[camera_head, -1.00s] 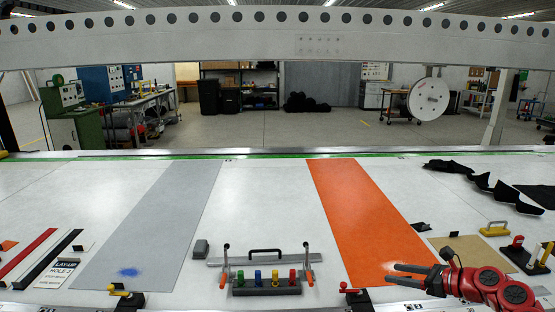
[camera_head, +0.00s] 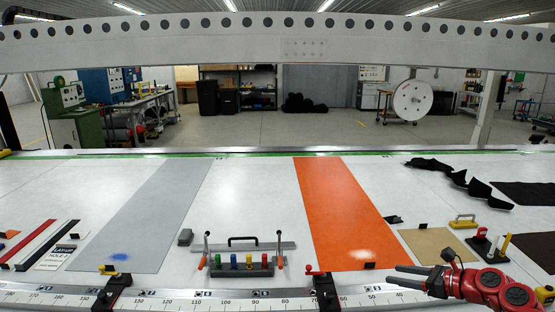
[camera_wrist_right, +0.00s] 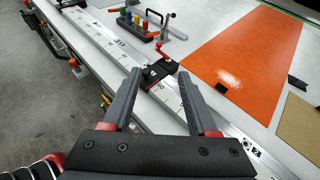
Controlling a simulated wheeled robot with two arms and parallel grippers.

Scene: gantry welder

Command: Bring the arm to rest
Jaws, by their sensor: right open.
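My right gripper (camera_head: 408,277) comes in from the lower right in the head view, on a red arm. Its two grey fingers are apart with nothing between them. In the right wrist view the same open fingers (camera_wrist_right: 158,98) point toward a black clamp with a red lever (camera_wrist_right: 160,72) on the table's edge rail. The gripper appears to be above the front edge of the table and apart from the clamp. My left gripper is not in view.
An orange strip (camera_head: 340,205) and a grey strip (camera_head: 150,210) lie on the white table. A ruler rail (camera_head: 230,299) runs along the front edge. A rack with coloured handles (camera_head: 242,264) stands between the strips. A yellow-handled tool (camera_head: 463,221) sits at right.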

